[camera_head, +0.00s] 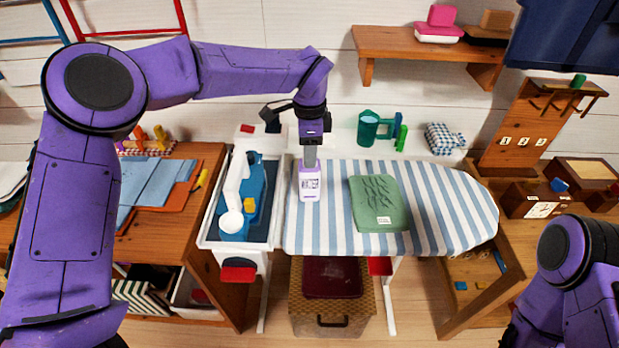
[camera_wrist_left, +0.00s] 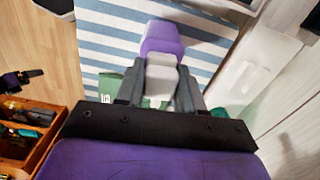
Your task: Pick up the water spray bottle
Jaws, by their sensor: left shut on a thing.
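The water spray bottle (camera_head: 309,185) is white and purple with the word WATER on its front. It is upright at the left end of the striped ironing board (camera_head: 440,215); I cannot tell whether its base touches the cloth. My left gripper (camera_head: 310,155) points down from above and is shut on the bottle's upper part. In the left wrist view, the gripper's fingers (camera_wrist_left: 160,88) close on either side of a grey part, with a purple part of the bottle (camera_wrist_left: 162,38) beyond. My right arm shows at the lower right, but its gripper is out of view.
A folded green cloth (camera_head: 378,218) lies on the board to the bottle's right. A white tray (camera_head: 205,240) holding a blue and white iron (camera_head: 236,195) stands to the left. A green watering can (camera_head: 370,128) is behind the board. A wall shelf (camera_head: 400,42) hangs above.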

